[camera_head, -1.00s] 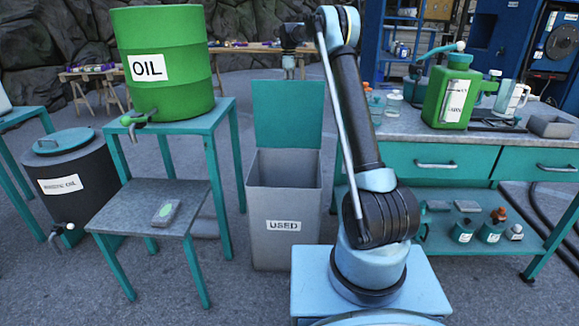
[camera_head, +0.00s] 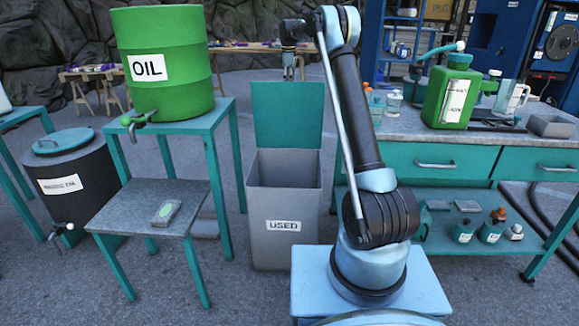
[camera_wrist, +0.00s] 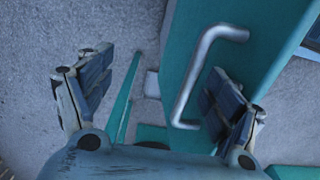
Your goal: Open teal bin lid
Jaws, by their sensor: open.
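The grey bin (camera_head: 282,200) marked USED stands on the ground in the head view. Its teal lid (camera_head: 288,115) stands upright at the back edge, and the bin's mouth is uncovered. My gripper (camera_head: 289,72) is just above the lid's top edge in the head view, fingers pointing down. In the wrist view my gripper (camera_wrist: 158,72) is open, its fingers wide apart. A metal bar handle (camera_wrist: 190,85) on a teal panel shows beside the right finger. I cannot tell whether they touch. Nothing is held.
A green oil drum (camera_head: 164,62) sits on a teal stand to the left, with a dark lidded drum (camera_head: 75,175) beyond. A workbench (camera_head: 440,140) with drawers, bottles and a green can (camera_head: 452,95) is at the right. Open ground shows behind the bin.

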